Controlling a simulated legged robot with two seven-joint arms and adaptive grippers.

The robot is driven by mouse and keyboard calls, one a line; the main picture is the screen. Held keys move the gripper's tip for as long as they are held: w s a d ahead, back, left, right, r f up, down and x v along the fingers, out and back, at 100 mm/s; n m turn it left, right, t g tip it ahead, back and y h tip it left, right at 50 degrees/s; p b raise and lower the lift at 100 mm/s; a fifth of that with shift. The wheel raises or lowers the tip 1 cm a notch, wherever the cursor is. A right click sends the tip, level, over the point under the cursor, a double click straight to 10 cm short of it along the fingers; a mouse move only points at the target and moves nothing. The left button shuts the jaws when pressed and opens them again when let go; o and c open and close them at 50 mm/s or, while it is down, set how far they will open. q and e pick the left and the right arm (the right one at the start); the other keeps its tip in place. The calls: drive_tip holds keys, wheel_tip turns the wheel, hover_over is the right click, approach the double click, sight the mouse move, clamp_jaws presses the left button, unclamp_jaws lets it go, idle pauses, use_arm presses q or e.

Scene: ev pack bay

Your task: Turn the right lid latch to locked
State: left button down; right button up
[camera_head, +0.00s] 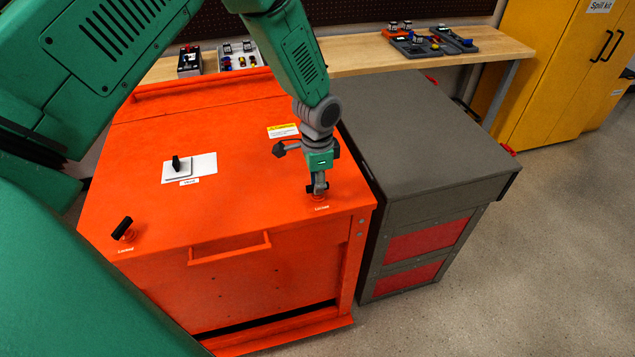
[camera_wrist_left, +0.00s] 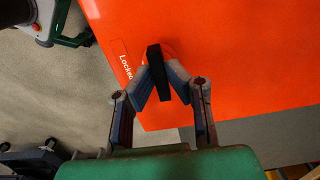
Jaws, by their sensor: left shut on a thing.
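The orange lid (camera_head: 240,170) has a latch at each front corner. The right lid latch is a black bar handle (camera_wrist_left: 155,58) on a round orange base, with a "Locked" label beside it. In the head view my left gripper (camera_head: 318,188) points down over it and mostly hides it; only part of the orange base shows. In the left wrist view both fingers of the left gripper (camera_wrist_left: 159,80) close on the handle from its two sides. The left lid latch (camera_head: 122,228) has a slanted black handle and its own label. My right gripper is in neither view.
A black knob (camera_head: 176,163) stands on a white plate on the lid. A front pull handle (camera_head: 229,249) sticks out below the lid edge. A dark grey cabinet (camera_head: 410,130) stands close on the right. A wooden bench (camera_head: 350,60) with trays runs behind. Floor at right is clear.

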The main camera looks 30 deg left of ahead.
use_arm(q)
drive_tip(key=c, duration=1.6)
unclamp_jaws()
drive_tip(key=shift+w, duration=0.1)
drive_tip(key=shift+w+f, duration=0.1)
wheel_tip(320, 180, up, 12)
drive_tip(key=shift+f, duration=0.1)
